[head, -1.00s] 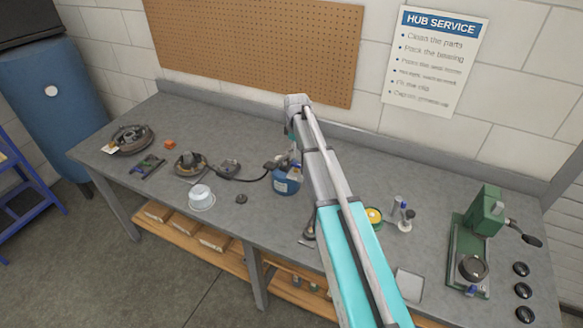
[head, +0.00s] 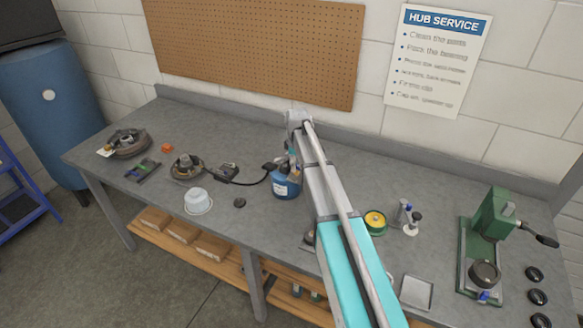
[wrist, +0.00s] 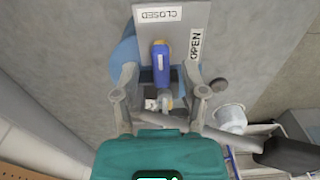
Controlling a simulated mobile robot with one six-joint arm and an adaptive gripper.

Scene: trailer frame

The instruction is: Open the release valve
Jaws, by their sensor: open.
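The release valve's blue lever (wrist: 161,62) shows in the wrist view in front of a grey plate. The plate carries a CLOSED label (wrist: 158,14) at the top and an OPEN label (wrist: 195,44) on the right. The lever points up toward CLOSED. My gripper (wrist: 160,76) is open, with one finger on each side of the lever and gaps visible between. In the head view the valve stands on a blue canister (head: 286,187) on the bench. My gripper there is mostly hidden behind my arm.
A hose runs left from the canister to a dark device (head: 228,172) on the grey bench (head: 330,265). A white cup (head: 198,203) stands left of the canister. A green press (head: 488,240) stands at the right. The pegboard wall (head: 260,45) is behind.

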